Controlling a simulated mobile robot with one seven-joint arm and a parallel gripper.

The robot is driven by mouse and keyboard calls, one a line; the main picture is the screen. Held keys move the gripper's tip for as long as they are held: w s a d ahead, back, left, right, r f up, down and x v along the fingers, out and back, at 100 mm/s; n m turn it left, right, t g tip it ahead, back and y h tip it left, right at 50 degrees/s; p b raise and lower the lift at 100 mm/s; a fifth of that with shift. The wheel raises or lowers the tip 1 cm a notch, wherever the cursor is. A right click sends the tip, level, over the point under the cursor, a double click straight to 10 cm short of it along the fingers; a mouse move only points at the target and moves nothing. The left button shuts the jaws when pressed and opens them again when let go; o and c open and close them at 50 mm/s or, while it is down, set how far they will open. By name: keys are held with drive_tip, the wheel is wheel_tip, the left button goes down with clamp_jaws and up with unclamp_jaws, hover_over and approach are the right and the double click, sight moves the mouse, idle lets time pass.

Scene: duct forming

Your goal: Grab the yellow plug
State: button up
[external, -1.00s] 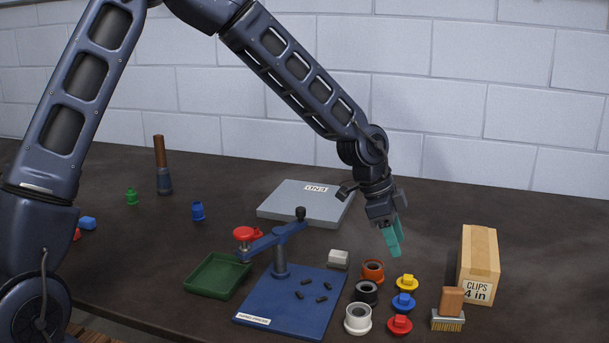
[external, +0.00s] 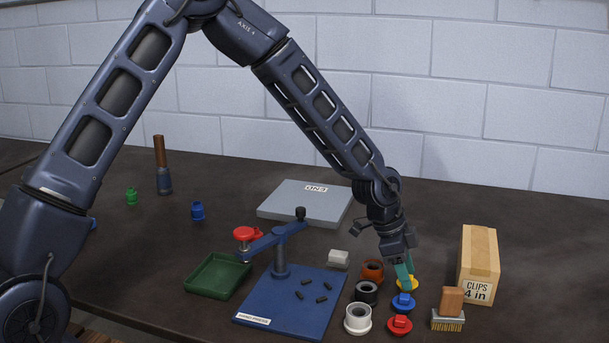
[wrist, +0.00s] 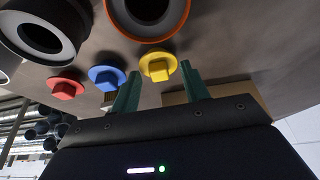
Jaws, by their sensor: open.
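The yellow plug (external: 409,283) is a round flange with a raised block on top, partly hidden behind my gripper fingers in the external view. In the wrist view the yellow plug (wrist: 157,66) lies just beyond and between the tips of the two green fingers. My gripper (external: 405,278) is open and empty, pointing down close above the yellow plug. Its two fingers (wrist: 160,76) also show in the wrist view. I cannot tell whether a fingertip touches the plug.
The blue plug (external: 403,302) and red plug (external: 400,324) stand in a row in front. Orange (external: 373,271), black (external: 366,291) and white (external: 358,319) collars stand to the left. A cardboard box (external: 480,262) and a brush (external: 449,310) stand to the right.

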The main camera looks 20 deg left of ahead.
drive_tip(key=c, duration=0.6)
drive_tip(key=shift+o, duration=0.2)
